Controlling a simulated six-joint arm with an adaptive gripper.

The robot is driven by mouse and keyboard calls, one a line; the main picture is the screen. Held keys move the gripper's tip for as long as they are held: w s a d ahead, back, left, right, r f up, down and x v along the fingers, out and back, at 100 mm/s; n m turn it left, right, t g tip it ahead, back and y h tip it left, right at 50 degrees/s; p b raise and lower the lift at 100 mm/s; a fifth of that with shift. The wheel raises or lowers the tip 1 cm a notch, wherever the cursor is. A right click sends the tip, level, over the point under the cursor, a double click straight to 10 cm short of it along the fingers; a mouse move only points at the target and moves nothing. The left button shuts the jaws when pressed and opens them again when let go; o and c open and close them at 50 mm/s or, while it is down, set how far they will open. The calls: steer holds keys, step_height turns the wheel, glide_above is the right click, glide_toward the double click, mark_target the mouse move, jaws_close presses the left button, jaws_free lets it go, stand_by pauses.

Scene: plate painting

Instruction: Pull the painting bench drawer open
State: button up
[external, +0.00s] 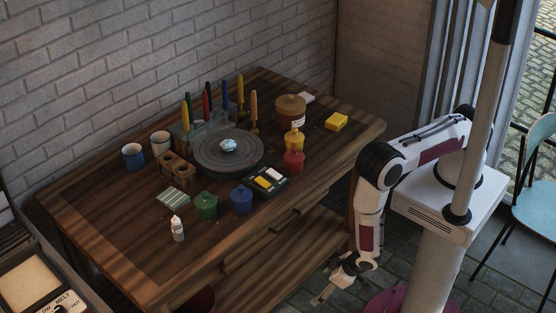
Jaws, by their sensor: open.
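The painting bench (100,225) is a brown wooden table against the brick wall. Its drawer (258,246) is in the front side, with a dark handle (285,221) on it. The drawer looks flush with the bench front. My gripper (321,298) hangs low in front of the bench, to the right of and below the handle, apart from it. It is open and appears empty. The fingers are small and dark in this view.
On the bench top are a round turntable (208,163), a brush rack (205,122), a red pot (293,161), a green pot (206,205), a blue pot (241,200) and a white bottle (177,229). A lower shelf (300,255) is under the drawer. The paved floor before the bench is clear.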

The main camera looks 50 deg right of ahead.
steer(key=w+d+f+t, duration=0.1)
steer(key=w+d+t, duration=0.1)
steer(key=w+t, duration=0.1)
steer(key=m+t, duration=0.3)
steer(key=t, duration=0.6)
glide_toward(290, 221)
steer(key=w, duration=0.2)
steer(key=shift+w+a+f+h, duration=0.1)
steer(key=shift+a+f+h, duration=0.1)
steer(key=shift+a+h, duration=0.15)
steer(key=shift+w, duration=0.2)
steer(key=shift+w, duration=3.7)
steer(key=shift+d, duration=0.1)
steer(key=c, duration=1.3)
